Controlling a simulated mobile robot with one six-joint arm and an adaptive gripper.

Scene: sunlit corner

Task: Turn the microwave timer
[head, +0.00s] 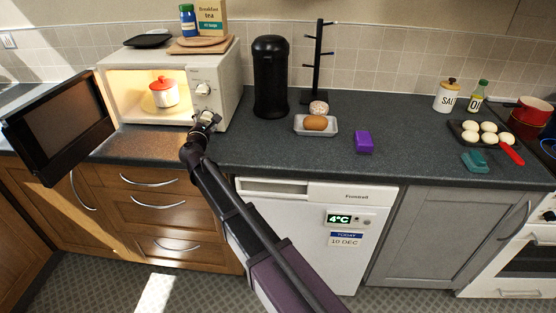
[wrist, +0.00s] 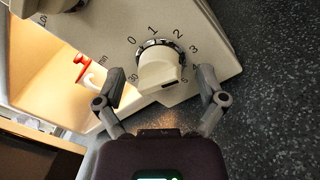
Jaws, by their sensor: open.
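The white microwave (head: 222,85) stands on the counter at the left with its dark door (head: 62,120) swung wide open. Its inside is lit and holds a white pot with a red lid (head: 163,93). The timer knob (wrist: 160,70) is a cream dial with a ring of numbers on the front panel. In the head view my gripper hides most of the lower panel; an upper knob (head: 203,89) shows. My gripper (wrist: 165,87) is open, with one finger on each side of the timer knob and gaps between fingers and knob. It also shows in the head view (head: 206,119).
A black canister (head: 270,77) stands right of the microwave, beside a mug tree (head: 318,62). A tray with bread (head: 315,125) and a purple box (head: 364,142) lie on the counter. Boards, a tea box (head: 212,17) and a jar sit on the microwave.

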